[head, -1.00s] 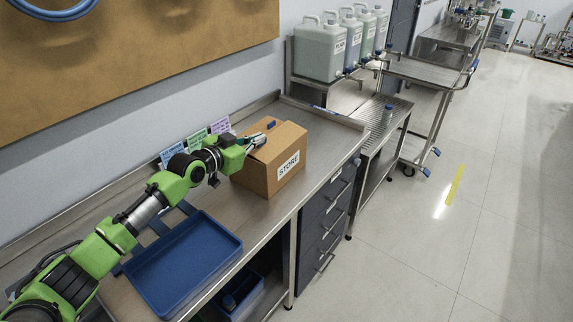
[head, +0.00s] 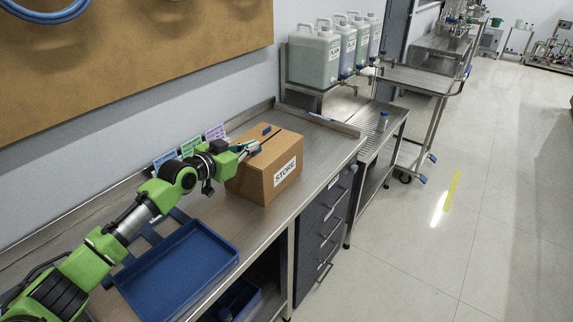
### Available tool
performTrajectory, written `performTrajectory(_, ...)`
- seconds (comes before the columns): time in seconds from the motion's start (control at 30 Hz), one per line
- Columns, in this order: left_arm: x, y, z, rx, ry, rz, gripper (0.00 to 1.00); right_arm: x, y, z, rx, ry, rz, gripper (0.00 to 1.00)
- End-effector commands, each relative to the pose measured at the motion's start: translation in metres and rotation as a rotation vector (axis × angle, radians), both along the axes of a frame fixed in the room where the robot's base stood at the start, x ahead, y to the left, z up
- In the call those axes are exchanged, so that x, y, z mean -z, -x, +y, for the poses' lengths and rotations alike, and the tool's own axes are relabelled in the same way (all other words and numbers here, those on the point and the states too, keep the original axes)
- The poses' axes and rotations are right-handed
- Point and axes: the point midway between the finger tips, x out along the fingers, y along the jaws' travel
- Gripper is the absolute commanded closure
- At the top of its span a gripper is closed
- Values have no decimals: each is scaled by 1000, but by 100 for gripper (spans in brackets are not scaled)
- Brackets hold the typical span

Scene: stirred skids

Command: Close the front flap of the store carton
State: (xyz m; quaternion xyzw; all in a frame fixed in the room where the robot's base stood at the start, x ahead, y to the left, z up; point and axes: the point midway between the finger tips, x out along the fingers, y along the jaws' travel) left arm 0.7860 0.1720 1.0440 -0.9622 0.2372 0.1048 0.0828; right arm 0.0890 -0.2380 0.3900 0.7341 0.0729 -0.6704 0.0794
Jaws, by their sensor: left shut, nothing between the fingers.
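The store carton (head: 266,176) is a brown box with a white STORE label on its right-hand side, standing on the steel bench. Its top looks mostly covered, with a dark line across it and a small blue piece at its far edge. My left gripper (head: 252,150) is shut and empty at the carton's upper left edge, by the top. Whether it touches the cardboard I cannot tell. The gripper hides part of the near left edge, so the state of the front flap is not clear. My right gripper is not in view.
A blue tray (head: 179,268) lies on the bench (head: 318,160) in front of the carton, under my left arm. Coloured cards (head: 190,145) stand behind the gripper. White jugs (head: 315,58) stand on a shelf beyond. The bench right of the carton is clear.

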Motion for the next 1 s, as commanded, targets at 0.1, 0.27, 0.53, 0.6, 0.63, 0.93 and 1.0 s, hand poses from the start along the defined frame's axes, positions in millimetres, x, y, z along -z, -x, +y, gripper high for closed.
performTrajectory(0.1,-6,0,-1,0,0,0,100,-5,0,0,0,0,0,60)
performTrajectory(0.27,-28,-1,-3,-1,1,-1,100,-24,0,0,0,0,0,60)
performTrajectory(0.53,-44,25,9,-3,-3,-1,100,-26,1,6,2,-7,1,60)
performTrajectory(0.6,-47,36,16,-3,-3,-1,100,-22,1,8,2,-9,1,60)
performTrajectory(0.63,-49,41,18,-3,-4,-1,100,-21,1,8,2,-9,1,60)
performTrajectory(0.93,-60,78,38,-4,-2,1,100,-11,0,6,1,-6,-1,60)
performTrajectory(1.0,-62,82,39,-3,-2,0,100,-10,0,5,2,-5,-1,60)
